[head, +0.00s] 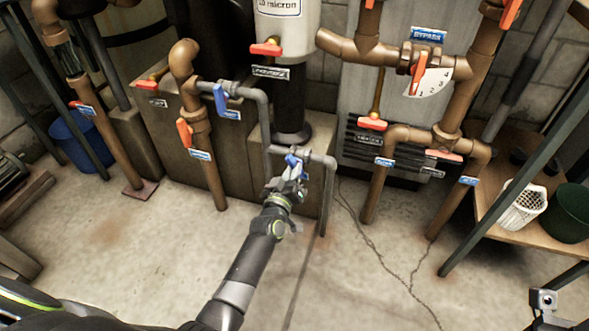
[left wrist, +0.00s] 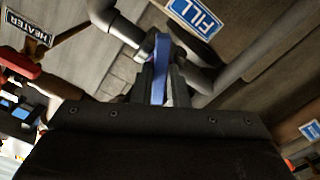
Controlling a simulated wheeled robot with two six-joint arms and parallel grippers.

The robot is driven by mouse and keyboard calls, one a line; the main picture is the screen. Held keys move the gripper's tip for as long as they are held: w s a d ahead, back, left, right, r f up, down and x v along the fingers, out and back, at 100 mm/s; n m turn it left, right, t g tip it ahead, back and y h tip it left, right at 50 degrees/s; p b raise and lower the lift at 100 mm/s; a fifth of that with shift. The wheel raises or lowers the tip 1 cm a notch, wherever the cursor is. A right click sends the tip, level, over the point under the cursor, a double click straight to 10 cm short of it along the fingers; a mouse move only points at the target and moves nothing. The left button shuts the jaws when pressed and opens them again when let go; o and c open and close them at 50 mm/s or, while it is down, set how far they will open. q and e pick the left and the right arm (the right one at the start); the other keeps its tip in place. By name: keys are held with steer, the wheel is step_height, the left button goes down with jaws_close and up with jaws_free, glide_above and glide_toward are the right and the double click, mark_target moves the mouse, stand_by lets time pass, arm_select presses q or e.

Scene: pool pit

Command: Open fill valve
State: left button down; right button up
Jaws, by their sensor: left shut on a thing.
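The fill valve has a blue lever handle (head: 292,161) on a thin grey pipe (head: 322,159) at the middle of the head view. The handle also shows in the left wrist view (left wrist: 160,70), beside a blue FILL label (left wrist: 193,14). There the handle lies crosswise to the grey pipe. My left gripper (head: 288,180) is shut on the handle, with a dark finger on each side of it. The fingers hide part of the handle and valve body in the head view.
Another blue lever (head: 220,98) is on the grey pipe to the left. Orange levers (head: 184,132) sit on brown pipes at both sides. A HEATER tag (left wrist: 28,37) and a red handle show at left in the wrist view. A wooden shelf (head: 510,215) stands right. Front floor is clear.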

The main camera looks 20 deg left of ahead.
arm_select(q)
steer(key=n+b, duration=0.1)
steer(key=n, duration=1.1)
steer(key=c, duration=1.3)
jaws_free()
steer(key=s, duration=0.7)
steer(key=shift+a, duration=0.1)
